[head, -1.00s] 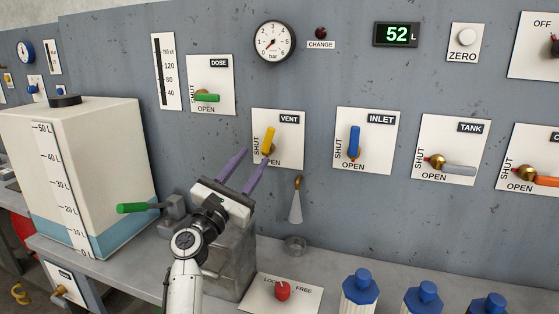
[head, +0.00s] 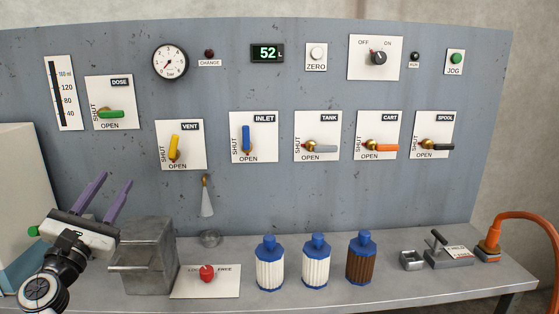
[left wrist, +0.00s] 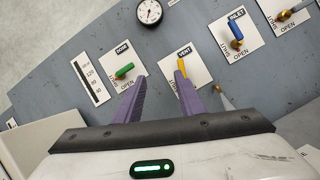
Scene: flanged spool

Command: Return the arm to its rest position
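My left gripper (head: 117,178) is at the left of the head view, in front of the grey panel and left of the VENT valve. Its two purple fingers are apart with nothing between them. In the left wrist view the gripper (left wrist: 161,75) is open too, its fingertips toward the panel between the green DOSE handle (left wrist: 124,70) and the yellow VENT handle (left wrist: 184,88). The VENT handle (head: 175,146) stands near upright in the head view. My right gripper is not in view.
A metal block (head: 148,255) stands on the bench just right of my left gripper. A pale tank (head: 22,200) is at the left edge. Several valves line the panel (head: 300,190). Three blue-capped bottles, including a brown one (head: 360,262), stand on the bench.

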